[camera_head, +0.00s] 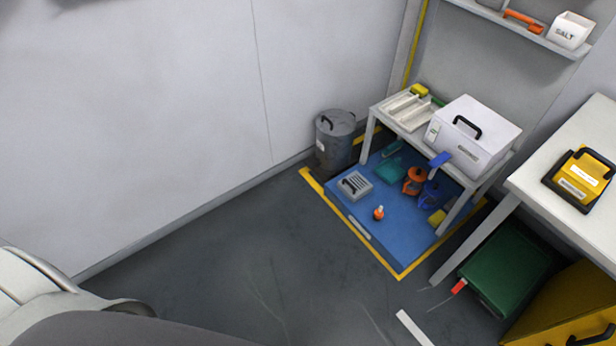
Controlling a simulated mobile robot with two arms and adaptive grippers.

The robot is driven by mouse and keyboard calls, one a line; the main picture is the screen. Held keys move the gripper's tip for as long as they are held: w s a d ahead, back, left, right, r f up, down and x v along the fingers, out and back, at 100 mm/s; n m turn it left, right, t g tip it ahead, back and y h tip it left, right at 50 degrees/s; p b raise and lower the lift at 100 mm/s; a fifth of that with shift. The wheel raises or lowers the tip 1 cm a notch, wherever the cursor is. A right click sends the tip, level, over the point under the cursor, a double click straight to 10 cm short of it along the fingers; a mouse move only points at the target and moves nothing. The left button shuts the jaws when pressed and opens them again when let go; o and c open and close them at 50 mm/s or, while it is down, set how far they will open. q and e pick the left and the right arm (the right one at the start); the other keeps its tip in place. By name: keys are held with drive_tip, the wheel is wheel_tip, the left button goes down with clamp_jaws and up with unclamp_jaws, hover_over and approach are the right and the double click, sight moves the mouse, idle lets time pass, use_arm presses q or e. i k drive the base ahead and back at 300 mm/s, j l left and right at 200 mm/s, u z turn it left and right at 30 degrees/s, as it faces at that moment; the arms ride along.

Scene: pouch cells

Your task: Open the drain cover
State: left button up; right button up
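A small light-grey slatted piece with a dark handle, which looks like the drain cover (355,184), is at the left side of the blue floor area (367,228). It is small in the view, and I cannot tell whether it is seated over an opening. Its top is unobstructed. Neither of my grippers is in view.
A lidded grey bin (335,140) stands by the wall. An orange-topped bottle (378,213) and several small items are on the blue area. A low white table (375,112) overhangs its back. A green box (510,268) sits under the right table (545,185). Grey floor in front is mostly clear.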

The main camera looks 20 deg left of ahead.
sight(355, 184)
drive_tip(key=u, duration=0.15)
drive_tip(key=i+j+u, duration=0.1)
drive_tip(key=i+j, duration=0.2)
drive_tip(key=i+j+u, duration=0.15)
drive_tip(key=i+j, duration=0.15)
drive_tip(key=i, duration=0.2)
